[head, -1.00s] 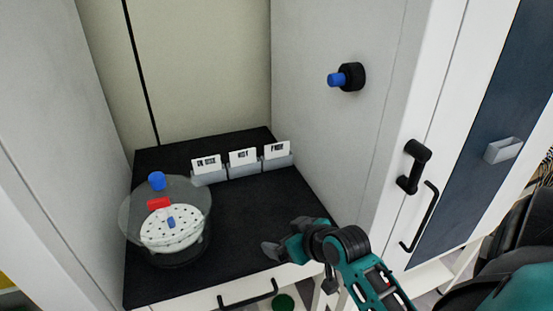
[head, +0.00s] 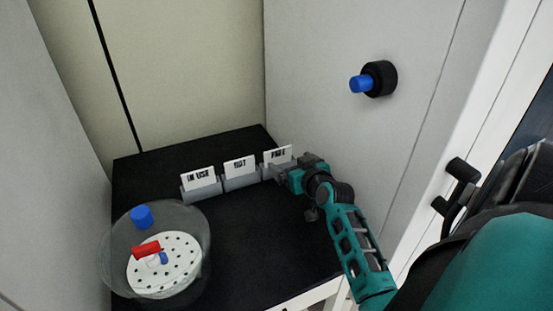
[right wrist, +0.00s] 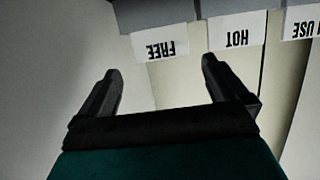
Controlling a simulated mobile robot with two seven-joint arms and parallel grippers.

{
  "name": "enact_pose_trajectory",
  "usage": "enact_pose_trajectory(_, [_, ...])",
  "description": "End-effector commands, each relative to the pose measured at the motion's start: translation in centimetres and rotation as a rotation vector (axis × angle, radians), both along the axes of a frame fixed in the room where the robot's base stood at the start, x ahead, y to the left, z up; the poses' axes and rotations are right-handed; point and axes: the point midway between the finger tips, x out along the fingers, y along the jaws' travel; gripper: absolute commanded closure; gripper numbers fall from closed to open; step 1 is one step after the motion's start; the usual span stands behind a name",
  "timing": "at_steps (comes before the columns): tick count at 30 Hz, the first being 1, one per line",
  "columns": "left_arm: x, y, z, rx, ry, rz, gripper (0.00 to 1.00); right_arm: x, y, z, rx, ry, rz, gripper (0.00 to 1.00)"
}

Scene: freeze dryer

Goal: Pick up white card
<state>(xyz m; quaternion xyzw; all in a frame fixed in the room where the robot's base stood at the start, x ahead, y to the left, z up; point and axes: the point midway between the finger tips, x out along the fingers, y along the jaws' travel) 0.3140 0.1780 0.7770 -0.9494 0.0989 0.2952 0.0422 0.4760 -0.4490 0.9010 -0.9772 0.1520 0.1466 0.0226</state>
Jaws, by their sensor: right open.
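Three white cards stand upright in grey holders in a row on the black bench top. In the head view they read IN USE (head: 198,178), HOT (head: 240,167) and FREE (head: 277,154), from left to right. My right gripper (head: 274,172) is at the FREE card's holder, at the right end of the row. In the right wrist view the FREE card (right wrist: 160,46) appears upside down beyond the open fingers of my right gripper (right wrist: 160,68), with nothing between them. The HOT card (right wrist: 237,31) and part of the IN USE card (right wrist: 300,22) also show there. My left gripper is out of view.
A round clear vessel (head: 200,245) with a white perforated disc, a red piece and a blue knob stands at the front left. A blue-tipped black knob (head: 378,79) sticks out of the right wall. The black bench top (head: 245,240) is clear in the middle.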

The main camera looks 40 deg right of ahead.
Motion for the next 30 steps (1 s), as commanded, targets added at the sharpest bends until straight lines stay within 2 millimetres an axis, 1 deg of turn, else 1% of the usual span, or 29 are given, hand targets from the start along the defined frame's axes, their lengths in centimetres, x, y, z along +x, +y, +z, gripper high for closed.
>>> enact_pose_trajectory(1, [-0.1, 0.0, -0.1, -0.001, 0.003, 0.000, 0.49, 1.0, -0.3, -0.3, 0.002, -0.001, 0.000, 0.00])
enact_pose_trajectory(6, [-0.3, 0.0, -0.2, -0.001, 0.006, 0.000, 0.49, 3.0, -0.9, -0.9, 0.002, -0.001, 0.000, 0.00])
enact_pose_trajectory(14, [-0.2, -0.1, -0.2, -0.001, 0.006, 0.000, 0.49, 4.2, -1.3, -1.4, 0.002, 0.000, 0.002, 0.00])
enact_pose_trajectory(24, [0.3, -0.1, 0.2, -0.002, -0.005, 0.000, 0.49, 7.7, -2.3, -2.7, 0.001, 0.001, 0.003, 0.00])
enact_pose_trajectory(30, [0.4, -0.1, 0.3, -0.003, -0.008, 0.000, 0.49, 8.5, -2.6, -3.0, 0.001, 0.001, 0.001, 0.00])
